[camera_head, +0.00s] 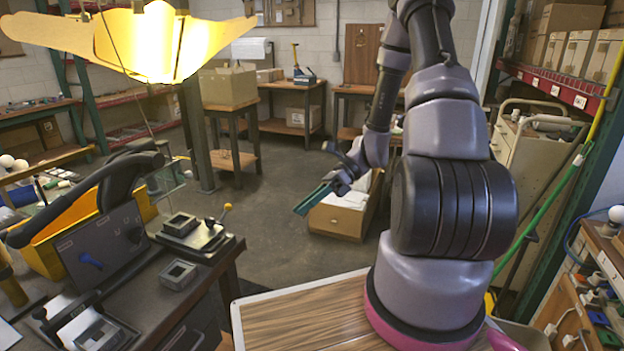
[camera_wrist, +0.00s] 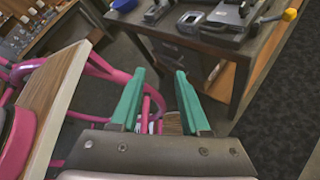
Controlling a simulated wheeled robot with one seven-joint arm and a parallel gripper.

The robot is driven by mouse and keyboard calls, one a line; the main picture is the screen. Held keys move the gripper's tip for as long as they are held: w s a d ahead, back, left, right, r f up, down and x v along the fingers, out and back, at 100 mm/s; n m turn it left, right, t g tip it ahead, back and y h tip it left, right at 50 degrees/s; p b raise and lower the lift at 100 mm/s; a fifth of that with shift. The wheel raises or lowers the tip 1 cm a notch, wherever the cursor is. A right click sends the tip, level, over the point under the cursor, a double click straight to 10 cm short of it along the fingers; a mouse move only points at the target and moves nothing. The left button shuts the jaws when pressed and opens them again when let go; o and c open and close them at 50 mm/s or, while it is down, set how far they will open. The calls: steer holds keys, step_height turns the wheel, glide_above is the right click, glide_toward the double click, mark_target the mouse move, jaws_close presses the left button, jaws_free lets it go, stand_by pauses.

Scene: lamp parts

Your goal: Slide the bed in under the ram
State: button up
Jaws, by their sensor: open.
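My gripper (camera_head: 313,199) is open and empty, held in the air over the floor, to the right of and apart from the dark workbench. Its two teal fingers (camera_wrist: 158,85) stand apart in the wrist view. On the bench a dark slab (camera_head: 197,240) carries a grey square block and a lever with a yellow knob (camera_head: 228,207). This slab also shows at the top of the wrist view (camera_wrist: 236,14). I cannot tell for certain which parts are the bed and the ram.
A loose grey square block (camera_head: 178,274) lies on the bench, and another grey block (camera_head: 98,335) sits near the front. A lit yellow lampshade (camera_head: 150,40) hangs upper left. A cardboard box (camera_head: 340,215) stands on the floor beyond my gripper. A wood-grained top (camera_head: 300,318) is in front.

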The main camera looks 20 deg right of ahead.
step_height(320, 180, up, 7)
steer(key=d+n+h, duration=0.1)
steer(key=n+h, duration=0.2)
steer(key=n, duration=0.2)
steer(key=shift+s+d+h, duration=0.15)
steer(key=shift+d+h, duration=0.1)
steer(key=shift+h, duration=0.15)
steer(key=n+t+h, duration=0.4)
steer(key=n+h, duration=0.3)
steer(key=n, duration=0.1)
glide_toward(218, 244)
steer(key=f, duration=0.2)
steer(key=a+f, duration=0.1)
steer(key=f, duration=0.4)
steer(key=shift+w+a+f, duration=0.2)
steer(key=shift+w+f, duration=0.2)
jaws_close()
stand_by(0.4)
